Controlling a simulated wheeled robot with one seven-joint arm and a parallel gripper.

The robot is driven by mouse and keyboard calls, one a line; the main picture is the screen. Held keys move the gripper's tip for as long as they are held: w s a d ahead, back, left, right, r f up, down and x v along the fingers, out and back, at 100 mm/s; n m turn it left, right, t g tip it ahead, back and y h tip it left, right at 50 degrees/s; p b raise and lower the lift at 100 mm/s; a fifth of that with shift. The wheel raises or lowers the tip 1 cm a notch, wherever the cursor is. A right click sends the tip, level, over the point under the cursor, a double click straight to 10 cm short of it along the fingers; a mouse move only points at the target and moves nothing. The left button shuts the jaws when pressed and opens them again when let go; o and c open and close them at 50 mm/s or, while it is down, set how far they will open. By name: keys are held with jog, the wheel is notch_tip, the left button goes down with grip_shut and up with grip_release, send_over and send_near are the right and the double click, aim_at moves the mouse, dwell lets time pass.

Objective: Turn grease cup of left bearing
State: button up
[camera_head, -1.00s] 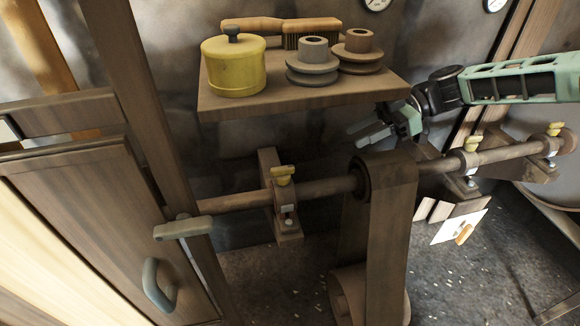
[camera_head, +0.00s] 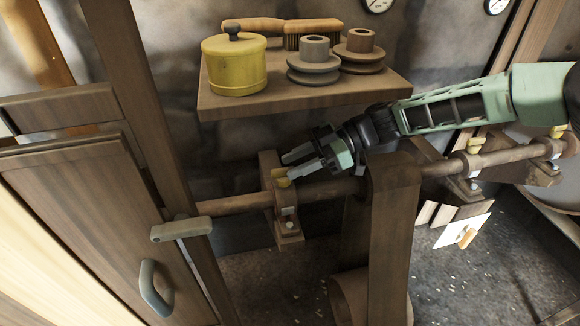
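The left bearing (camera_head: 287,217) is a brown block with a bolt that carries the long horizontal shaft (camera_head: 235,203). The lower finger partly covers the cup's right side. I cannot tell whether either finger touches it.
A wooden shelf (camera_head: 225,104) above holds a yellow pot (camera_head: 234,70), a brush (camera_head: 284,27) and two pulleys. A belt (camera_head: 393,230) hangs over the shaft to the right. Other bearings with yellow cups (camera_head: 474,144) sit farther right. A cabinet (camera_head: 90,220) stands left.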

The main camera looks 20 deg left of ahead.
jog(key=shift+x, duration=0.95)
grip_shut()
